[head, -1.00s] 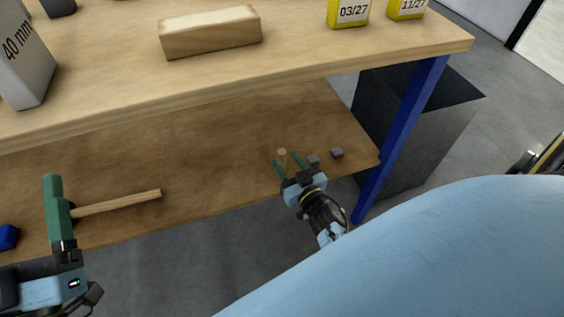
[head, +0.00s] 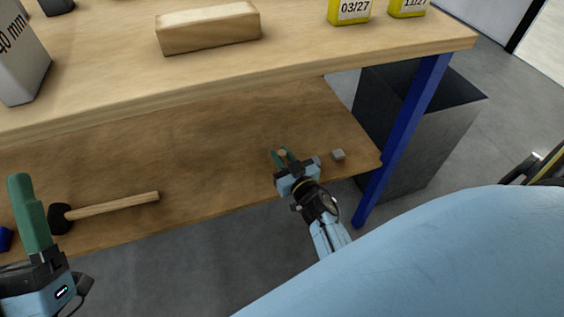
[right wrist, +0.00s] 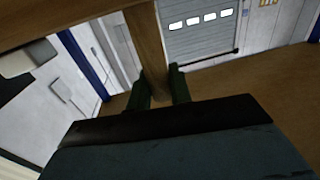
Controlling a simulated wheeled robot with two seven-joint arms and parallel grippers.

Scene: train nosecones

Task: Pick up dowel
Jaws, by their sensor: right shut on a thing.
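The dowel (head: 282,153) is a pale wooden rod over the lower shelf, seen nearly end-on in the head view. In the right wrist view the dowel (right wrist: 149,45) runs up between my green fingers. My right gripper (head: 281,156) is shut on it; its fingers also show in the right wrist view (right wrist: 160,90). The dowel's lower part is hidden by the gripper, so I cannot tell whether it touches the shelf. My left gripper (head: 27,205) is at the left, near the mallet; I cannot see its finger gap.
A mallet (head: 105,206) with a wooden handle lies on the lower shelf (head: 190,150). A small grey cube (head: 338,155) lies right of my right gripper. The tabletop (head: 290,65) overhangs the shelf, and a blue leg (head: 405,140) stands at the right.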

